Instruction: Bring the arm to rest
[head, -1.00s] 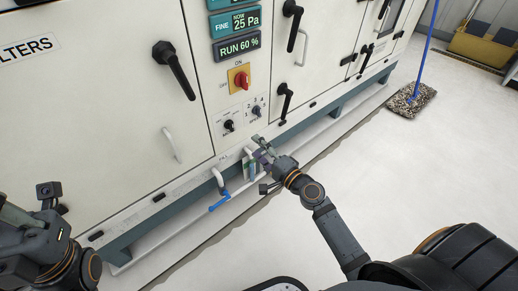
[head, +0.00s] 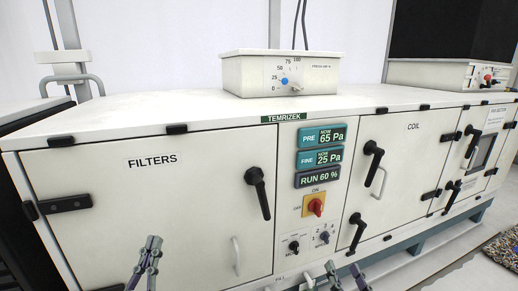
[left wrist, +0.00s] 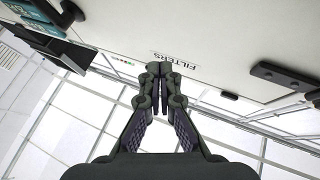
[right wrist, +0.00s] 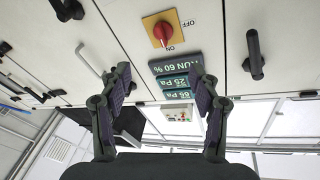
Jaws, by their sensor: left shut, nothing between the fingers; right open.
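My left gripper (head: 151,250) stands at the bottom of the head view, in front of the FILTERS door (head: 150,200). Its fingers are together and empty in the left wrist view (left wrist: 157,75). My right gripper (head: 345,272) is at the bottom edge of the head view, right of the left one, below the red and yellow switch (head: 316,207). In the right wrist view (right wrist: 161,85) its fingers are spread wide with nothing between them. The display panels and the switch show beyond them. Most of both arms is out of the head view.
The white cabinet (head: 215,240) fills the space ahead, with black door handles (head: 258,193) sticking out.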

